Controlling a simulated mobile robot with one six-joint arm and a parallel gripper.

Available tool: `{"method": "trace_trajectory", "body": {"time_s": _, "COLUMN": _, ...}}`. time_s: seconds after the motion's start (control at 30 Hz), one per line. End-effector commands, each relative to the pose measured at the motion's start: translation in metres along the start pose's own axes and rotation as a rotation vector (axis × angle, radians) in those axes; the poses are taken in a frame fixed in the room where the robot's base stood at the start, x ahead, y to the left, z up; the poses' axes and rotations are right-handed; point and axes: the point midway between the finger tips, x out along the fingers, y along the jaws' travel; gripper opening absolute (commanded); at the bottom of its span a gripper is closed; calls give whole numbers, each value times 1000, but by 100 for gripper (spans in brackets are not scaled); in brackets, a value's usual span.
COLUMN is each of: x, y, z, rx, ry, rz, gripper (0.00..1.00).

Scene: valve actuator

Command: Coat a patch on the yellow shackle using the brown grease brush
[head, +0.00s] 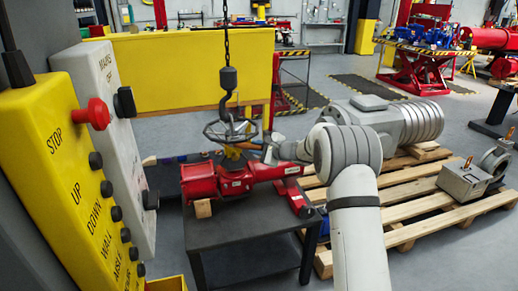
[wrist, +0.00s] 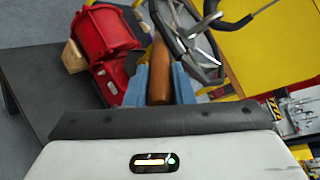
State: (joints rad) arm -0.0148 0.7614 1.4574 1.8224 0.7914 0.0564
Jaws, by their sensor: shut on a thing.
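My gripper (wrist: 160,84) has its blue fingers shut on the brown handle of the grease brush (wrist: 159,70) in the wrist view. The brush's far end is hidden or too small to make out. In the head view my gripper (head: 269,150) is beside the grey handwheel, at its right. A small yellow part (head: 232,154) shows just under the wheel, on top of the red actuator; I take it for the yellow shackle, but its shape is partly hidden. I cannot tell whether the brush touches it.
The red actuator (head: 217,181) lies on a dark table (head: 245,230). A hook (head: 228,82) hangs on a chain above the handwheel (head: 213,131). A yellow control pendant (head: 50,165) stands close at left. A pallet (head: 405,232) with a metal box (head: 463,181) is at right.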

Motion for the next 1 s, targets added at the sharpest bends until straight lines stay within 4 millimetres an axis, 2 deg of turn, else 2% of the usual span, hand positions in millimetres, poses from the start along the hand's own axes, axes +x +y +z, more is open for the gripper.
{"method": "trace_trajectory", "body": {"time_s": 0.3, "x": -12, "y": -11, "z": -19, "rx": 1, "ry": 1, "rz": -3, "gripper": 0}}
{"method": "trace_trajectory", "body": {"time_s": 1.0, "x": -29, "y": -27, "z": -47, "rx": 0, "ry": -1, "rz": -1, "gripper": 0}}
